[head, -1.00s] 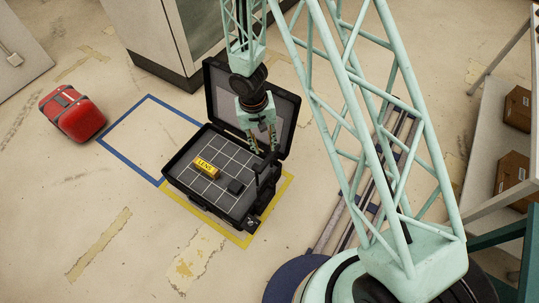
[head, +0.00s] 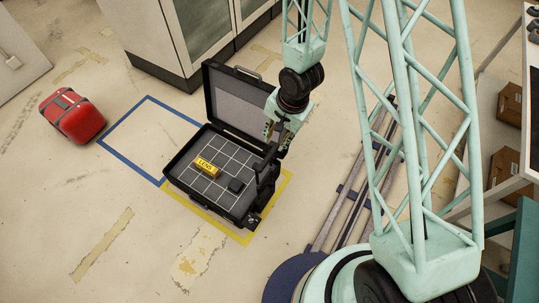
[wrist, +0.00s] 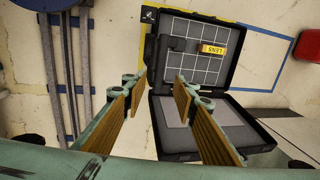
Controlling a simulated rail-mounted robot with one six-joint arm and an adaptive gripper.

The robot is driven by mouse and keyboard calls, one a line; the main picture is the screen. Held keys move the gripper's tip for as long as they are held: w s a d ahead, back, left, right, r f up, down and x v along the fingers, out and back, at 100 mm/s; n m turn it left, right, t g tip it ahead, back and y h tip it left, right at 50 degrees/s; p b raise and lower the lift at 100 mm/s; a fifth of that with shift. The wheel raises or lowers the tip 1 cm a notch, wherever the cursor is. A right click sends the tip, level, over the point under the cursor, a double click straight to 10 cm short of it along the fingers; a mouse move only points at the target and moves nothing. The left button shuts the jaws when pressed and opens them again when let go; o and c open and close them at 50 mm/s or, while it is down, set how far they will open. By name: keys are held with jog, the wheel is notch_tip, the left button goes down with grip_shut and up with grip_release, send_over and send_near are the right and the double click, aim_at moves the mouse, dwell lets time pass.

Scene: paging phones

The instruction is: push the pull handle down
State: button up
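An open black case (head: 226,222) lies on the floor with its lid raised. A dark upright bar, which looks like the pull handle (head: 266,170), stands up at the case's right side. My gripper (head: 276,140) is above the right side of the case, close to the handle's top and beside the lid. The wrist view shows its two brown-padded fingers (wrist: 160,88) spread apart with nothing between them. I cannot tell whether it touches the handle.
A yellow LENS box (head: 207,168) and a small black block (head: 236,186) lie on the case's gridded floor. A red case (head: 76,116) stands at the left beyond a blue floor outline (head: 122,118). A cabinet (head: 170,40) is behind; rails (head: 340,215) run at the right.

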aim_at(269, 156)
jog(key=shift+w+a+f+b, duration=0.3)
jog(key=shift+f+b, duration=0.3)
jog(key=shift+f, duration=1.65)
jog(key=shift+w+a+f+b, duration=0.25)
jog(key=shift+a+f+b, duration=0.3)
jog(key=shift+f, duration=1.7)
jog(key=shift+w+a+f+b, duration=0.25)
jog(key=shift+f+b, duration=0.45)
jog(key=shift+f, duration=1.55)
grip_shut()
